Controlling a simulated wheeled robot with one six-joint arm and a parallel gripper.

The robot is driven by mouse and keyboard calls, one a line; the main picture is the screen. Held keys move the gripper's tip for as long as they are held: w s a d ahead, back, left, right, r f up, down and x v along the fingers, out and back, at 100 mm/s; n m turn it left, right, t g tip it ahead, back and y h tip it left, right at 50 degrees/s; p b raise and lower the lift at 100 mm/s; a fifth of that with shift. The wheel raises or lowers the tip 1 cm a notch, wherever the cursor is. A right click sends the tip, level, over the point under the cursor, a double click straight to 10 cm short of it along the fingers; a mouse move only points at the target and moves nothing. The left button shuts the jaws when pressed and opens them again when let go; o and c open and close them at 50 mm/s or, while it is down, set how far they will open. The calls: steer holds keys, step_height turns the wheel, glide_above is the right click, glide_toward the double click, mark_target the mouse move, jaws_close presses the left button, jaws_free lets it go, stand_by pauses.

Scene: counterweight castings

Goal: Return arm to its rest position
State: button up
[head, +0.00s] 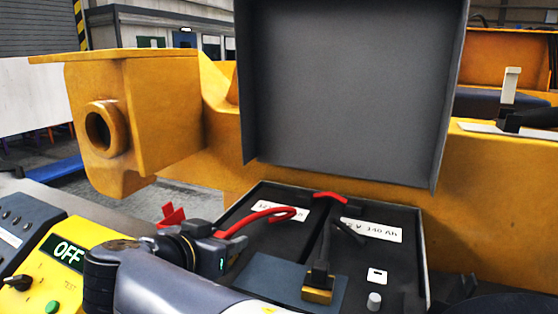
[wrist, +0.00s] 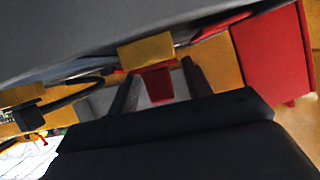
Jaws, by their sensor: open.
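My arm (head: 150,282) reaches in from the lower left of the head view. My gripper (wrist: 160,74) shows at the arm's end beside the left edge of the open battery box (head: 424,270). In the wrist view its two dark fingers stand apart. A small red piece and a yellow block (wrist: 147,52) show in line with the gap, but nothing is visibly clamped. In the head view the fingertips are hard to make out.
A grey lid (head: 350,85) stands raised over the box, which holds labelled batteries, a red cable (head: 255,217) and a brass-coloured block (head: 317,295). A yellow casting (head: 160,110) is behind. A yellow control panel (head: 55,275) reading OFF is close on the left.

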steer(key=shift+w+d+f, duration=0.25)
steer(key=shift+w+f, duration=0.05)
steer(key=shift+w, duration=0.25)
steer(key=shift+r+p, duration=0.2)
steer(key=shift+p, duration=0.1)
steer(key=shift+r, duration=0.1)
steer(key=shift+f, duration=0.2)
steer(key=shift+a+f+b, duration=0.1)
steer(key=shift+f+b, duration=0.05)
steer(key=shift+b, duration=0.2)
steer(key=v, duration=1.1)
steer(key=x, duration=0.3)
steer(key=p+x, duration=0.1)
steer(key=x, duration=0.3)
steer(key=r+x, duration=0.1)
steer(key=x, duration=0.2)
steer(key=shift+w+d+f, duration=0.15)
steer(key=shift+w+d, duration=0.1)
steer(key=shift+w, duration=0.25)
step_height(320, 180, up, 3)
steer(key=p, duration=0.4)
steer(key=shift+f, duration=0.15)
steer(key=shift+s+p, duration=0.1)
steer(key=shift+p, duration=0.3)
